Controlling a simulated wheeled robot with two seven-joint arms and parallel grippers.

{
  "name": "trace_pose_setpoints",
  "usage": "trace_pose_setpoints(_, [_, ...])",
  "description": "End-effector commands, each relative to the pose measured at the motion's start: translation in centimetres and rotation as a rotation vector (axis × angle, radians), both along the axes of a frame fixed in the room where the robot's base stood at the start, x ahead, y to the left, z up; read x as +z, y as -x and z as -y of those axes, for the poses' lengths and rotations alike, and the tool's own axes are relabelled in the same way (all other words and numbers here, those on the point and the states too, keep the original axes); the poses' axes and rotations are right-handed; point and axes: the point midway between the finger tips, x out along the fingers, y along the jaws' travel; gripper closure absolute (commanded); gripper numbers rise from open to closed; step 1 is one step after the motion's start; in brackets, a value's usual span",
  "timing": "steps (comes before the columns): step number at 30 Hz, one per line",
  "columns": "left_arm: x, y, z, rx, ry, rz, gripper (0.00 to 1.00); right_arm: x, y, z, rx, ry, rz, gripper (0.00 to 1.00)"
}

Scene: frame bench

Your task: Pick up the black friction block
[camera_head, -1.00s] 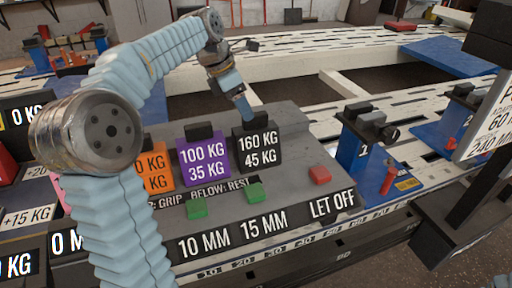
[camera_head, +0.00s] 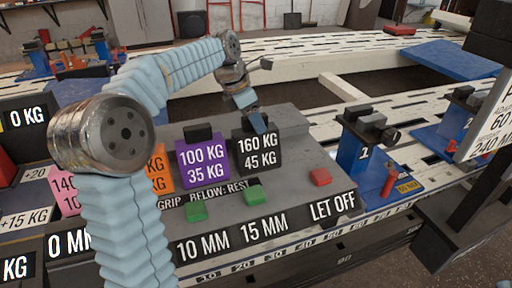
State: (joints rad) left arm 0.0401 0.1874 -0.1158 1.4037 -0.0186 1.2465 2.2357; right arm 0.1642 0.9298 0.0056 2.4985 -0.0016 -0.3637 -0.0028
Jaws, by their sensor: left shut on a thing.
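The black friction block (camera_head: 258,158), with a white label reading 160 KG / 45 KG, stands at the right end of a row of blocks on the grey panel. My left gripper (camera_head: 258,124) comes down from above and is shut on the top of this block. The fingers hide part of the block's top, and the exact contact is small in view. The block looks upright, and I cannot tell any gap beneath it. My right gripper is not in view.
A purple block (camera_head: 203,163) stands close to the left, with an orange block (camera_head: 160,180) beyond it. Green buttons (camera_head: 253,193) and a red button (camera_head: 320,177) lie in front. A blue clamp (camera_head: 357,150) stands to the right on the slotted bench.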

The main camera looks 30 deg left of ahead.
Motion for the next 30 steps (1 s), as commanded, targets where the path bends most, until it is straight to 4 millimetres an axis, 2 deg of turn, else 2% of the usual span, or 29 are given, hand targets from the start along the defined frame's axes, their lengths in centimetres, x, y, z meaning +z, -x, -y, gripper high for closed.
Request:
trace_pose_setpoints(17, [0.5,0.0,0.0,0.000,0.001,0.004,1.00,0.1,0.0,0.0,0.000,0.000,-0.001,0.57])
trace_pose_setpoints(20, [1.6,-0.1,0.1,-0.001,0.001,0.005,1.00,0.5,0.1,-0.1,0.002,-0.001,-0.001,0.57])
trace_pose_setpoints(30, [8.3,-0.1,0.1,-0.001,0.001,0.006,1.00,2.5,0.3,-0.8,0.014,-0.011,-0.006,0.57])
